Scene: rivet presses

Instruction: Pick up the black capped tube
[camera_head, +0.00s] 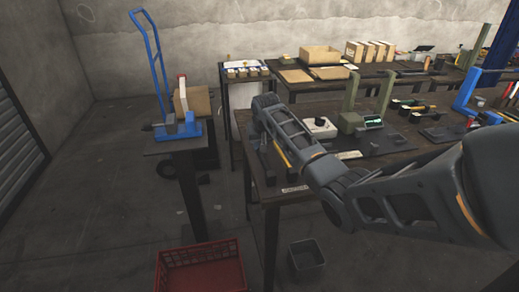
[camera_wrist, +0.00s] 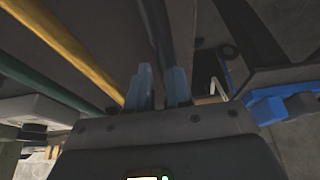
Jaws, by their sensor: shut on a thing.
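In the wrist view, my gripper (camera_wrist: 159,82) has its two blue-grey fingers closed on either side of a black tube (camera_wrist: 157,28). The tube runs from between the fingers to the top edge of the picture. Its cap cannot be made out. A yellow tube (camera_wrist: 72,45) and a green tube (camera_wrist: 50,82) lie to the left, apart from the fingers. In the head view, my arm reaches over the near left end of the dark table, and my fingers and the black tube cannot be made out clearly there.
The dark table (camera_head: 262,190) also bears a white box with a black knob (camera_head: 320,127) and a green press (camera_head: 352,121). A blue press (camera_head: 178,126) stands on a separate stand to the left. A red crate (camera_head: 202,268) and a grey bin (camera_head: 306,259) are on the floor.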

